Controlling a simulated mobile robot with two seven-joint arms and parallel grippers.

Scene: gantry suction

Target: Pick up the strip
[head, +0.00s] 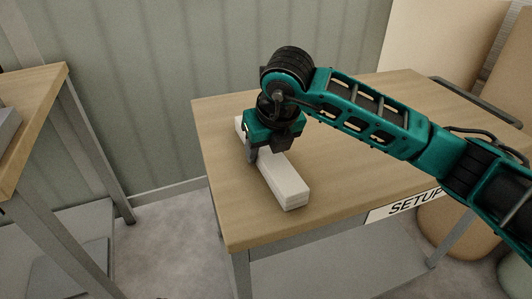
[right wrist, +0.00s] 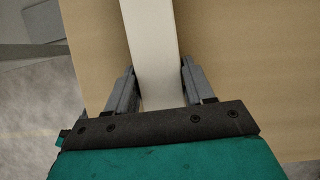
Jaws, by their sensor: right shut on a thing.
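The strip (head: 284,183) is a long, pale white bar lying on the wooden table (head: 224,193), near its left edge. In the right wrist view the strip (right wrist: 151,55) runs up the picture between the two fingers. My right gripper (head: 264,155) comes down over the strip from above, around its middle, and is shut on it. The same gripper shows in the right wrist view (right wrist: 157,88), one finger on each side of the strip. The gripper hides part of the strip in the head view. My left gripper is not in view.
A "SETUP" label (head: 414,203) is on the table's front edge. The table top right of the strip is clear under my arm. Another wooden table (head: 32,105) stands at the left, across a floor gap. A ribbed wall (head: 170,60) is behind.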

